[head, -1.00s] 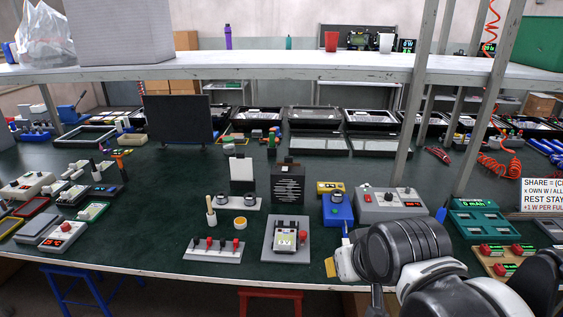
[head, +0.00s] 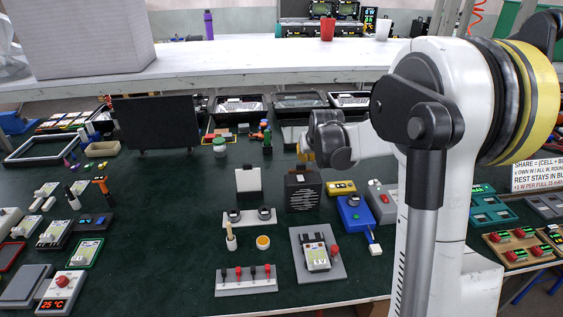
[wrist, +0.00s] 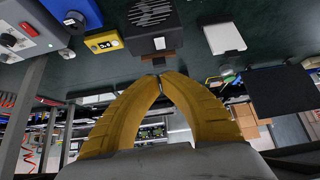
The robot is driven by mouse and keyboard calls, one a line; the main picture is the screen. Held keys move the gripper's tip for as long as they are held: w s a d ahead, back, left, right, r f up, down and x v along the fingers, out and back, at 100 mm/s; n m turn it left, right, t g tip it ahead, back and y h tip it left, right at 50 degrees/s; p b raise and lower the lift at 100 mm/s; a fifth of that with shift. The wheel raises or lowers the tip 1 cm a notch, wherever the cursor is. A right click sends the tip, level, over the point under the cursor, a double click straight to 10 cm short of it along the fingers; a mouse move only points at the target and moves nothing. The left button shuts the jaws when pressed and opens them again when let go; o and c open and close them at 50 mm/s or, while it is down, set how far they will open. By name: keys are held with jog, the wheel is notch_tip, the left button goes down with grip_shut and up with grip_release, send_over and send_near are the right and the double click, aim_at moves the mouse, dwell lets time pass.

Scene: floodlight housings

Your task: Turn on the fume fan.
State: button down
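The fume fan looks to be the black box with pale slanted grille lines (head: 303,192), standing near the middle of the table. In the wrist view it appears at the top (wrist: 152,18), with a small light rectangle (wrist: 159,43) on its near face and a brown strip beside that. My gripper (head: 306,152) is above the fan in the head view, partly hidden by my arm. In the wrist view its yellow fingers (wrist: 158,77) meet at the tips with nothing between them. The tips point at the brown strip; I cannot tell whether they touch it.
A white card on a stand (head: 248,180) is left of the fan. A yellow box (head: 341,187) and a blue device (head: 354,215) are to its right. A grey meter base (head: 318,254) is in front. A white shelf (head: 230,66) spans above the back.

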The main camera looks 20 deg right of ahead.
jog(key=shift+w+d+f, duration=0.15)
jog(key=shift+w+f, duration=0.05)
jog(key=shift+w, duration=0.25)
jog(key=shift+s, duration=0.1)
jog(key=b, duration=0.3)
send_over(302, 176)
jog(key=s, duration=0.2)
jog(key=f, duration=0.7)
jog(key=shift+a+f, duration=0.3)
notch_tip(302, 176, down, 3)
jog(key=shift+f+b, duration=0.2)
jog(key=shift+b, duration=0.6)
jog(key=shift+f, duration=0.4)
jog(key=shift+s, duration=0.1)
